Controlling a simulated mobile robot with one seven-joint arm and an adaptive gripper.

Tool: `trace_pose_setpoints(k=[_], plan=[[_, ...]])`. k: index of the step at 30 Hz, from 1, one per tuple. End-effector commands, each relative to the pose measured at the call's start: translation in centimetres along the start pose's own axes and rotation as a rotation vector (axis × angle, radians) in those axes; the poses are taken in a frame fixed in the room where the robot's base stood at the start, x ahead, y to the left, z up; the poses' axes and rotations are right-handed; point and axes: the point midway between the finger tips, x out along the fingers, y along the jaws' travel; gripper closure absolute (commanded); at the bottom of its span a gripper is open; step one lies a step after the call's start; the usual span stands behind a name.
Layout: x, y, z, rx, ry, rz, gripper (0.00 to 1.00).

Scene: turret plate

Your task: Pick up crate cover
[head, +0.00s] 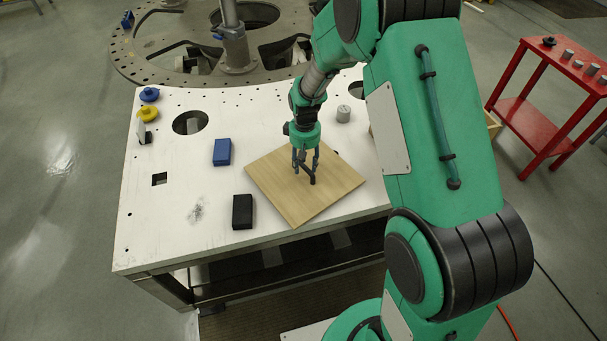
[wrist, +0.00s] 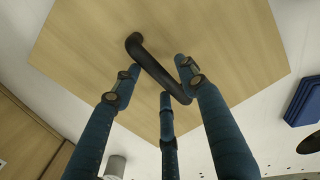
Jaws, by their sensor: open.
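The crate cover (head: 275,187) is a flat square wooden board lying on the white table, turned at an angle. A black bar handle (head: 311,178) stands at its middle. In the wrist view the cover (wrist: 235,40) fills most of the picture and the handle (wrist: 155,68) runs diagonally across it. My three-fingered gripper (head: 305,171) points down over the handle. In the wrist view its fingers (wrist: 160,80) are spread on both sides of the handle, with gaps between them. Whether any finger touches the handle cannot be told.
A blue block (head: 222,152), a black block (head: 242,212) and a grey cylinder (head: 344,114) stand near the cover on the white table (head: 165,215). Blue and yellow knobs (head: 148,112) sit at the back left. A red cart (head: 560,85) stands at the right.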

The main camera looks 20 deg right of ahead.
Motion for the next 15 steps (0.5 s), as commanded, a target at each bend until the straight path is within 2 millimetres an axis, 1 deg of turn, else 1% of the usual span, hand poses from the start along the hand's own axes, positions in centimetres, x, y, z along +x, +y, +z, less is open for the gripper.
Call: trace_pose_setpoints(k=[1,4,15], plan=[[0.55,-0.01,0.01,0.000,-0.001,0.000,0.57],[1.10,-0.01,0.00,0.000,0.000,0.000,0.57],[1.21,-0.01,-0.01,0.000,0.000,0.000,0.57]])
